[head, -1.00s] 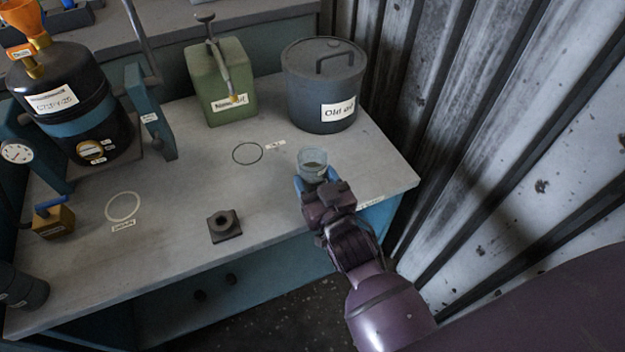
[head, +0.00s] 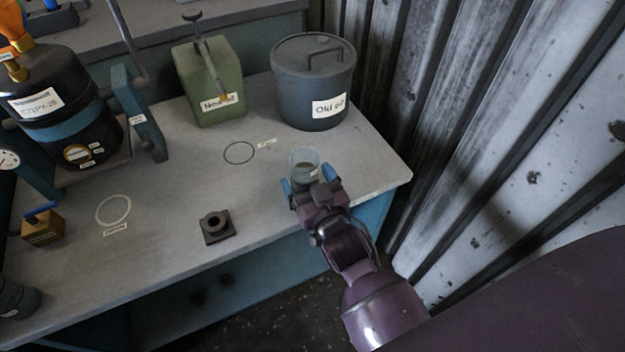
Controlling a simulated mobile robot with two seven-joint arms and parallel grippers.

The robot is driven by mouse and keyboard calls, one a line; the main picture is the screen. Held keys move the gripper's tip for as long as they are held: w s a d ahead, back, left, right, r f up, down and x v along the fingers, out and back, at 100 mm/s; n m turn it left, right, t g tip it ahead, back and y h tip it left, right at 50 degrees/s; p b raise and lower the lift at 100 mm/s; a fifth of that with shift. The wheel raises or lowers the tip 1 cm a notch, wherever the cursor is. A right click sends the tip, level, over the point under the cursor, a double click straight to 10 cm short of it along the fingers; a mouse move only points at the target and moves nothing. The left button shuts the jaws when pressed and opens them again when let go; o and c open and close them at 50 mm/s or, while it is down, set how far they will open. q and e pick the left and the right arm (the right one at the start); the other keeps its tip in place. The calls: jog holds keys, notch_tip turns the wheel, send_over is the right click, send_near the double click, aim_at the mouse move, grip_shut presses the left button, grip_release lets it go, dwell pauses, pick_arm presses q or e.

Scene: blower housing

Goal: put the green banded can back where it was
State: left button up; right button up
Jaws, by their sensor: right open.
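A green, box-shaped can (head: 208,85) with a "New oil" label and a handle on top stands upright at the back of the bench. I cannot make out a clear band on it. My right gripper (head: 307,182) is open near the bench's right front edge, its blue fingers either side of a small clear cup (head: 304,160). The cup stands upright and looks to rest on the bench; its base is partly hidden. A dark outlined ring (head: 239,153) with a small tag lies empty behind and left of the cup. My left gripper is out of view.
A grey lidded "Old oil" pot (head: 313,85) stands at the back right. A black square block (head: 217,228) with a hole and a pale ring (head: 113,210) lie in front. A black tank (head: 60,110) stands left. A corrugated wall (head: 500,150) bounds the right.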

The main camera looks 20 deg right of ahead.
jog(key=s+p, duration=0.1)
jog(key=s, duration=1.1)
jog(key=shift+r+p, duration=0.15)
jog(key=shift+p, duration=0.15)
jog(key=s+d+f+g, duration=0.4)
jog(key=s+d+f, duration=0.1)
jog(key=s, duration=0.2)
jog(key=s+d+f+n+g, duration=0.1)
jog(key=s+d+f+g, duration=0.3)
jog(key=s, duration=0.4)
jog(key=shift+s+d+f, duration=0.25)
jog(key=shift+d+f, duration=0.25)
jog(key=shift+d, duration=0.25)
jog(key=shift+r, duration=0.1)
